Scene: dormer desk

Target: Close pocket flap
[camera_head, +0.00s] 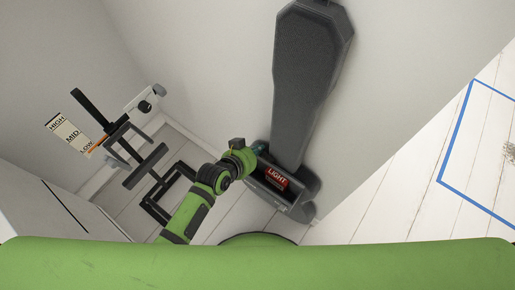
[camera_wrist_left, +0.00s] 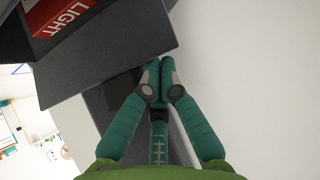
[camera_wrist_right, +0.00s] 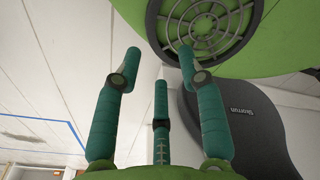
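A tall dark grey case (camera_head: 305,75) leans against the wall. At its lower end is an open pocket (camera_head: 301,211) with a red box marked LIGHT (camera_head: 277,177) inside. In the left wrist view the red box (camera_wrist_left: 60,14) shows above a flat dark grey panel (camera_wrist_left: 115,50), which looks like the flap. My left gripper (camera_head: 258,149) is at the pocket's left end. Its fingertips (camera_wrist_left: 160,80) are together just under the panel's edge, and I see nothing between them. My right gripper (camera_wrist_right: 159,57) is open and empty, away from the pocket and outside the head view.
A black metal stand (camera_head: 165,185) is on the left, with a HIGH/MID/LOW card (camera_head: 70,134) beside it. A blue outline (camera_head: 440,180) marks the pale plank floor at right.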

